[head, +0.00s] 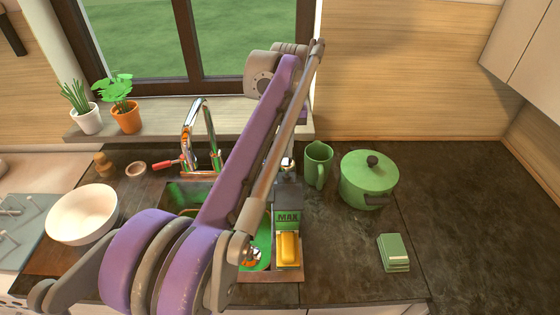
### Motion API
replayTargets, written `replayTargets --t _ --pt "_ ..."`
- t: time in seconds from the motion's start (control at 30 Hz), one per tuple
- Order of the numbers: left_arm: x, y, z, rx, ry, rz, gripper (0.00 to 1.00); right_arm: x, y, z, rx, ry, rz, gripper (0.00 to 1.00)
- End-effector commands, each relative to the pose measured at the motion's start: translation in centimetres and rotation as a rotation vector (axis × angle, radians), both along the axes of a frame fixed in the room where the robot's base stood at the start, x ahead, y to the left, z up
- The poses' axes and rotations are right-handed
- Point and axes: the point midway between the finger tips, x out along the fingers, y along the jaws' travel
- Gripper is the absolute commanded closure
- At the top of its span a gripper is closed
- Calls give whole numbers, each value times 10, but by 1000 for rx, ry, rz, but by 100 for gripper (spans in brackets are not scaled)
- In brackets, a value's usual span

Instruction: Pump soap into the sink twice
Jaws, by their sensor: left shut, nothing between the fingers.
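The soap dispenser (287,195) is a dark bottle with a green "MAX" label, standing upright at the right side of the sink. Its pump top is small and partly hidden. The sink (186,194) is set in the dark counter below the window, and my purple left arm covers much of it. My left gripper (288,161) is shut and empty, at the top of the dispenser behind my arm link. It is mostly hidden, and I cannot tell whether it touches the pump. My right gripper is not in view.
A chrome faucet (190,125) rises behind the sink. A yellow sponge (288,249) lies in front of the dispenser. The far right counter is clear.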

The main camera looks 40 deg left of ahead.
Motion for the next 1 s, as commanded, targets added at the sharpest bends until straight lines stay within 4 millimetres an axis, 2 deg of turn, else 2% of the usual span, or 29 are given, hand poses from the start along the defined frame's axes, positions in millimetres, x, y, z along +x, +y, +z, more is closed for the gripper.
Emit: replayTargets --t 1.0 --pt "0 0 -36 -1 1 0 100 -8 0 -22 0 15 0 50"
